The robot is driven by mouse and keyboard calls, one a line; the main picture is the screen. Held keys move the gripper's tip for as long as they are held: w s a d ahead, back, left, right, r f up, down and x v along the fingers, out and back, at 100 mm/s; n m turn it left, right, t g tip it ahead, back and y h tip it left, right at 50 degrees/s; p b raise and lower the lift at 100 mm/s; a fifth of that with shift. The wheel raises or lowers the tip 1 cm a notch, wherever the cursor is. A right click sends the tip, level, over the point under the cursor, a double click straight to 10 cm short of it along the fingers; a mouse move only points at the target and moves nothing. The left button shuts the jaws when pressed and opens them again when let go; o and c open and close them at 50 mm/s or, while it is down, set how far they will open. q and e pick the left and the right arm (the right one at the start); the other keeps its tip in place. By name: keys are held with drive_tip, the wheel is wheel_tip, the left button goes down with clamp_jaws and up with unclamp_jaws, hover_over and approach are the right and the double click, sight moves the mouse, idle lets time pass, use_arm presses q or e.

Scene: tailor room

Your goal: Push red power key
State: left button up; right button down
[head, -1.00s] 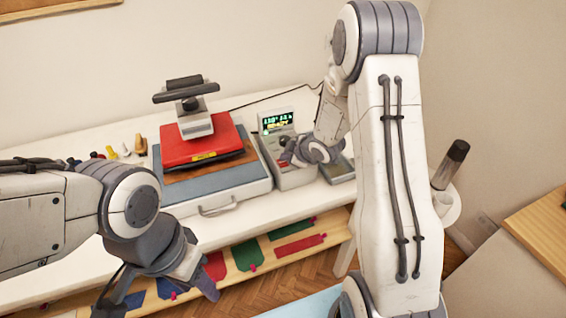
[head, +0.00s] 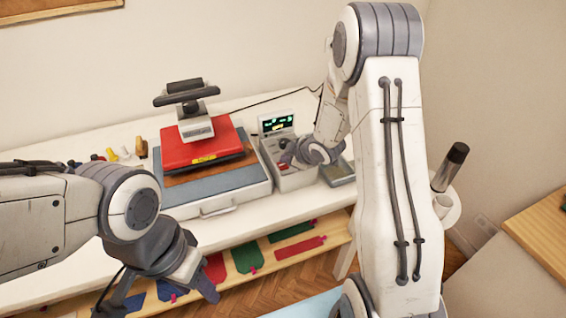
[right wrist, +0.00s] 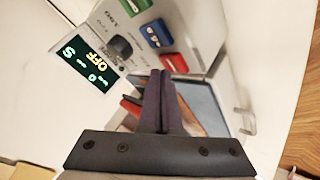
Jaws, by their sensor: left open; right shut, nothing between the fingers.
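The grey control box (head: 292,172) stands on the white table beside the heat press. The panel there shows a green key (right wrist: 137,6), a blue key (right wrist: 157,34), the red key (right wrist: 175,63) and a dark knob (right wrist: 121,46). My right gripper (right wrist: 160,73) is shut and empty, its tips right beside the red key; I cannot tell whether they touch it. The right gripper (head: 287,158) is over the box. My left gripper (head: 165,304) is open and low in front of the table.
The heat press (head: 203,150) with its red top stands left of the box. A small tray (head: 340,172) lies right of it. Spools (head: 125,152) and small items stand further left. A lower shelf (head: 330,240) holds coloured pieces. A dark-topped cylinder (head: 450,166) stands at right.

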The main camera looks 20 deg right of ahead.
sight(286, 167)
drive_tip(key=shift+r, duration=0.15)
wheel_tip(286, 167, up, 6)
drive_tip(key=p, duration=0.5)
idle(0.3)
drive_tip(key=s+a+r+m+g+h+b, duration=0.1)
drive_tip(key=s+a+r+m+g+b, duration=0.3)
drive_tip(key=s+a, duration=0.9)
drive_tip(key=s+a+r+g, duration=0.1)
drive_tip(key=s+a+g, duration=0.1)
drive_tip(key=s, duration=0.9)
drive_tip(key=s+a+r+g, duration=0.1)
drive_tip(key=s+a+g, duration=0.2)
drive_tip(key=s, duration=0.8)
drive_tip(key=shift+s+a+r+m+b, duration=0.25)
drive_tip(key=shift+s+m+b, duration=0.05)
